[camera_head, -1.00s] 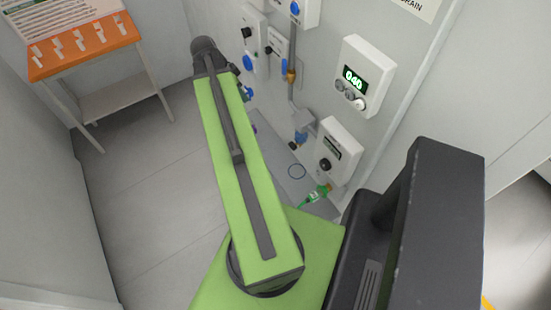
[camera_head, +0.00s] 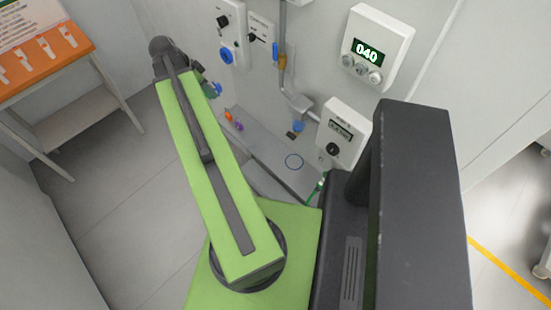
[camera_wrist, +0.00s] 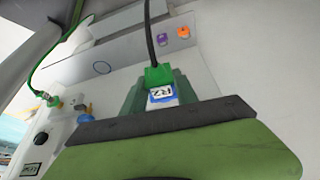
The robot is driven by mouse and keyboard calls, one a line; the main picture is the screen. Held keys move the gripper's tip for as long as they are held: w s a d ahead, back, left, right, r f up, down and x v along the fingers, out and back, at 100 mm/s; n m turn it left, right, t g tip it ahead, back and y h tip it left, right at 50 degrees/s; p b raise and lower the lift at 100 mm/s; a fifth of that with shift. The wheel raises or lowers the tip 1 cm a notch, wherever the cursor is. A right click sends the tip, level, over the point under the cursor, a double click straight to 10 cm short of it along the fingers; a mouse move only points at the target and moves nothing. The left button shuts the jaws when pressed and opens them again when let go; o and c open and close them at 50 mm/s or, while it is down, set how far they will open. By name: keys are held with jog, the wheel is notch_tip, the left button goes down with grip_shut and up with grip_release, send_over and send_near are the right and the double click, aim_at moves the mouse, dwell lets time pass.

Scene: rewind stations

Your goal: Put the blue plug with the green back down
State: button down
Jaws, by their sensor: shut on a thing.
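The plug (camera_wrist: 159,74) has a green back and a blue front part with a white label reading R2. A dark cable runs up from its back in the wrist view. My gripper (camera_wrist: 160,96) is shut on it, with a green jaw showing beside it. In the head view my gripper (camera_head: 212,90) is at the far end of my green arm, out in front of the wall panel and mostly hidden by the arm. The plug is held clear of the grey ledge (camera_head: 262,143); a small blue part shows at the gripper there.
The ledge carries a drawn blue ring (camera_head: 293,161), an orange plug (camera_head: 228,116) and a purple plug (camera_head: 239,126). A green cable (camera_wrist: 52,68) ends at the lower wall box (camera_head: 344,132). A display box (camera_head: 377,45) reads 040. An orange-topped table (camera_head: 42,63) stands left.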

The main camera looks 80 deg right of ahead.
jog(key=s+d+f+m+g+b, duration=0.1)
jog(key=s+d+f+m+b, duration=0.15)
jog(key=s+f+b, duration=0.5)
jog(key=s+d+f+m+g+b, duration=0.1)
jog(key=s+d+f+b, duration=0.25)
jog(key=f+b, duration=0.65)
jog(key=b, duration=0.9)
send_near(255, 136)
jog(key=x, duration=0.5)
jog(key=shift+s+d+f, duration=0.2)
jog(key=shift+d+f, duration=0.05)
jog(key=shift+f, duration=0.05)
jog(key=c, duration=0.9)
grip_release()
jog(key=shift+r, duration=0.15)
jog(key=shift+c, duration=0.2)
jog(key=shift+r+p, duration=0.35)
jog(key=shift+p, duration=0.05)
jog(key=p+v, duration=1)
jog(key=v, duration=0.1)
jog(key=shift+r, duration=0.35)
